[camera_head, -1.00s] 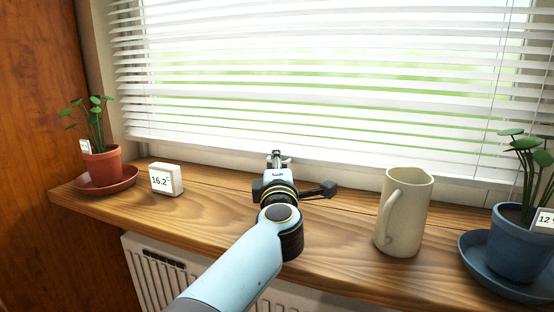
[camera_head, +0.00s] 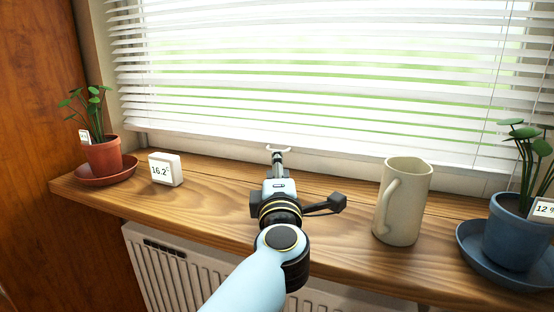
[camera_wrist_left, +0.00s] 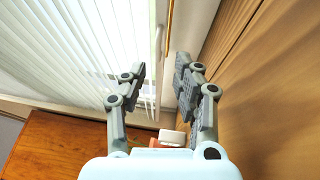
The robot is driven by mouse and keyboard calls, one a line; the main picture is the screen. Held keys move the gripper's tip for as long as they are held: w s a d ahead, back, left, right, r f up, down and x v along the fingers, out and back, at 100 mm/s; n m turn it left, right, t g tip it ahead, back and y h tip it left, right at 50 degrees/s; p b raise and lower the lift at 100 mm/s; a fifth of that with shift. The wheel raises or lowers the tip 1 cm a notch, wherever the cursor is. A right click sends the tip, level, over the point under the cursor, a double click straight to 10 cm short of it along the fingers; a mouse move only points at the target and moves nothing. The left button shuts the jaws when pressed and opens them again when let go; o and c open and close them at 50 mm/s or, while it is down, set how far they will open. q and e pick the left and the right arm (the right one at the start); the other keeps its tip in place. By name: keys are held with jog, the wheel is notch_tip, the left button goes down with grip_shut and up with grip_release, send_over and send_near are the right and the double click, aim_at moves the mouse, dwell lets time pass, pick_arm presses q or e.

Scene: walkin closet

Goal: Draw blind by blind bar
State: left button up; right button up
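The white slatted blind (camera_head: 330,75) hangs down over the window, its lower edge close above the sill. A small pale handle (camera_head: 278,149) shows low on the blind, just beyond my left gripper (camera_head: 277,155). In the left wrist view the slats (camera_wrist_left: 85,45) are at the left, and the handle (camera_wrist_left: 158,42) lies ahead, lined up with the gap between the fingers. My left gripper (camera_wrist_left: 160,72) is open there, with nothing seen between its fingers. I cannot tell whether it touches the handle. My right gripper is not in view.
The wooden sill (camera_head: 225,195) holds a red potted plant (camera_head: 103,155) and a white thermometer (camera_head: 165,170) at left. A cream mug (camera_head: 408,205) and a blue potted plant (camera_head: 515,235) stand at right. A radiator (camera_head: 180,270) is below.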

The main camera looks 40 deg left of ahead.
pick_arm(q)
jog(key=shift+s+d, duration=0.2)
jog(key=shift+s, duration=0.05)
jog(key=shift+o, duration=0.2)
